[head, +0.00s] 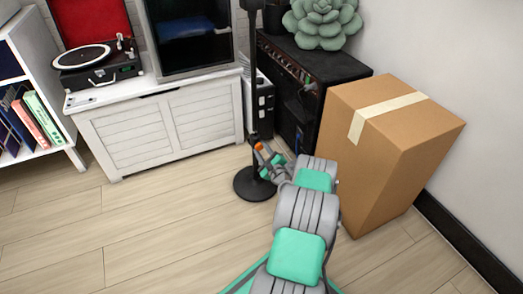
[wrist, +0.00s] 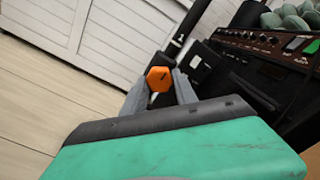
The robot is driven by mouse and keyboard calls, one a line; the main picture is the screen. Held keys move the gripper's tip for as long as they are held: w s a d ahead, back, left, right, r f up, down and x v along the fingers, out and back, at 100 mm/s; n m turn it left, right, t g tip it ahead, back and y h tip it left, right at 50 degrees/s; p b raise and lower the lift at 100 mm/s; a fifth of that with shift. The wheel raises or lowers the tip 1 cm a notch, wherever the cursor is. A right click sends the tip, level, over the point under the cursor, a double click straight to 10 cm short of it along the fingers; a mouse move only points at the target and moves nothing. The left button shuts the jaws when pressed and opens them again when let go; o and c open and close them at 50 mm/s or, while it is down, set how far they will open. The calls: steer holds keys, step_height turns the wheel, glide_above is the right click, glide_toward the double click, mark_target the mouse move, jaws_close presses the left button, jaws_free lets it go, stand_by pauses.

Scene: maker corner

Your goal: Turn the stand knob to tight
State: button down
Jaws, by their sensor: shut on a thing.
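The stand (head: 253,75) is a thin black upright pole on a round black base (head: 246,187), standing on the wooden floor in the head view. Its knob is orange and shows small in the head view (head: 259,147) and larger in the wrist view (wrist: 159,79), with a dark mark on its face. My gripper (wrist: 160,88) is shut on the knob, with one grey finger on each side of it. In the head view my arm reaches in from the lower right and partly hides the gripper. I cannot tell which setting the knob is at.
A cardboard box (head: 378,125) stands close to the right of my arm. A black amplifier (head: 325,75) with a succulent (head: 322,22) on top is behind the stand. A white cabinet (head: 160,128) bears a record player (head: 95,62). The floor (head: 130,235) at the left is clear.

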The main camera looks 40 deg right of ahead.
stand_by(0.3)
steer(key=c, duration=1)
jaws_free()
steer(key=shift+o, duration=0.2)
steer(key=p+v, duration=0.2)
steer(key=v, duration=0.6)
steer(key=shift+p, duration=0.4)
